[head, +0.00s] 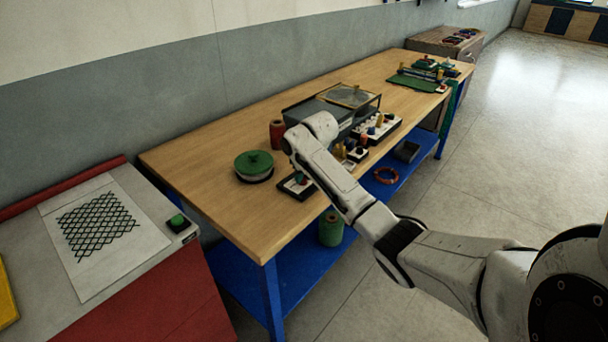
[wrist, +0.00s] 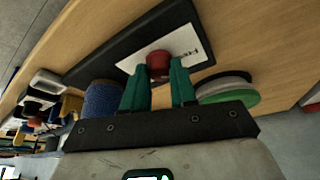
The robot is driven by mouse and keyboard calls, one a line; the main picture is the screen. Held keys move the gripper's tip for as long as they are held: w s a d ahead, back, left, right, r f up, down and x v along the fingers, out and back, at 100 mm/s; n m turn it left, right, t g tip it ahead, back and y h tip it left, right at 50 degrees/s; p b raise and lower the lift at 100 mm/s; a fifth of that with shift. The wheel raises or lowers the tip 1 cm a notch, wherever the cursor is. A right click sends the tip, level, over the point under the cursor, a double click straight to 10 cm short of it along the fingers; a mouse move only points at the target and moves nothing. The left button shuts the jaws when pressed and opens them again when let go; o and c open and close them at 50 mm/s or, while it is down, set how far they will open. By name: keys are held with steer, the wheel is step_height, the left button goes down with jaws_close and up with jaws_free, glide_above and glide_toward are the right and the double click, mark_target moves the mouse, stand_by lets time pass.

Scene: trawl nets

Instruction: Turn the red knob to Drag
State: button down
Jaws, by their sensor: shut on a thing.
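The red knob (wrist: 158,62) stands on a white label plate (wrist: 133,64) set on a black base (wrist: 105,50), in the wrist view. Printed letters on the plate, seeming to start "Fre", show to the right of the knob; the rest is partly hidden. My gripper (wrist: 158,72) has its two green fingers on either side of the knob, shut on it. In the head view the black base (head: 285,191) lies at the front edge of the wooden table, and my gripper (head: 301,177) reaches down over it. My arm mostly hides the knob there.
A round green-topped container (head: 254,163) stands just left of the base, also in the wrist view (wrist: 228,92). A red spool (head: 277,131) and a grey case (head: 305,109) stand behind. Small parts (head: 378,128) lie to the right. The table's left end is clear.

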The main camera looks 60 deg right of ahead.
steer(key=shift+a, duration=0.1)
steer(key=shift+w+a+m+g+h+p, duration=0.15)
steer(key=shift+m+g+h+p, duration=0.15)
steer(key=shift+m+p, duration=0.7)
steer(key=m+g+p, duration=0.1)
steer(key=m, duration=0.2)
steer(key=shift+w+m+h, duration=0.15)
steer(key=shift+m+h, duration=0.25)
steer(key=m+g, duration=0.1)
steer(key=m, duration=0.1)
steer(key=shift+w+f+m, duration=0.1)
steer(key=shift+m, duration=0.2)
steer(key=shift+m+g+h+b, duration=0.3)
steer(key=shift+m+g+b, duration=0.45)
steer(key=shift+m, duration=0.85)
steer(key=c, duration=0.9)
jaws_free()
steer(key=shift+w+r, duration=0.1)
steer(key=shift+r, duration=0.1)
